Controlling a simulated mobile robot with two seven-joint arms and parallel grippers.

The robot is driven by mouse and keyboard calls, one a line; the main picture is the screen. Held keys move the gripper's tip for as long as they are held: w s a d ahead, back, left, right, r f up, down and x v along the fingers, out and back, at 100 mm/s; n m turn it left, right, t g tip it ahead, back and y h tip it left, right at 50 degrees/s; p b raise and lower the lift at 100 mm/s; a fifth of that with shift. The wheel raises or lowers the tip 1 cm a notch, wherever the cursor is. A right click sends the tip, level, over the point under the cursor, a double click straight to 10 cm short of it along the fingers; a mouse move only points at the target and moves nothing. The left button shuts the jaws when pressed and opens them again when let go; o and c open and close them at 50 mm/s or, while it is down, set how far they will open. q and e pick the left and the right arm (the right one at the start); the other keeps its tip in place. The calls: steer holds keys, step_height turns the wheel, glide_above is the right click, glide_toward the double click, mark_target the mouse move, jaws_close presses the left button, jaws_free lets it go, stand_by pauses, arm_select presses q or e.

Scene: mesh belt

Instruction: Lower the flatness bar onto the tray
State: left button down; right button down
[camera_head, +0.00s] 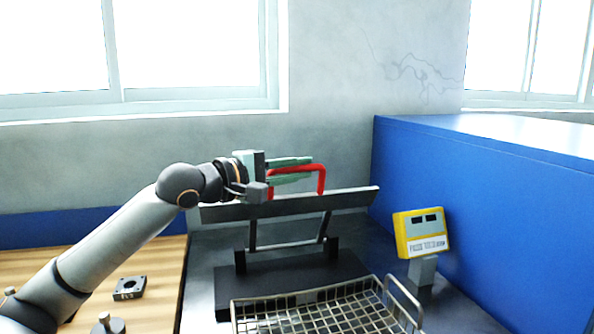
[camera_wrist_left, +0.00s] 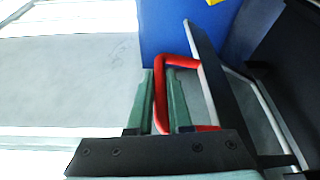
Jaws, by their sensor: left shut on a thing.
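The flatness bar (camera_head: 352,199) is a long dark grey bar with a red handle (camera_head: 322,180) on top. It stands raised on two thin link arms above a black base (camera_head: 275,277). My left gripper (camera_head: 305,170) has its green fingers around the red handle and is shut on it. In the left wrist view the handle (camera_wrist_left: 180,62) passes between the fingers (camera_wrist_left: 164,95), with the bar (camera_wrist_left: 205,75) beside it. The wire mesh tray (camera_head: 260,299) is in front of the base, below the bar and apart from it. My right gripper is not in view.
A yellow display box (camera_head: 421,233) on a grey post stands right of the bar. A tall blue panel (camera_head: 470,190) closes off the right side. A wooden table (camera_head: 150,275) at left carries a dark square block (camera_head: 129,288) and small metal parts.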

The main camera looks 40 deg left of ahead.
arm_select(q)
steer(key=c, duration=0.8)
jaws_free()
steer(key=shift+c, duration=0.2)
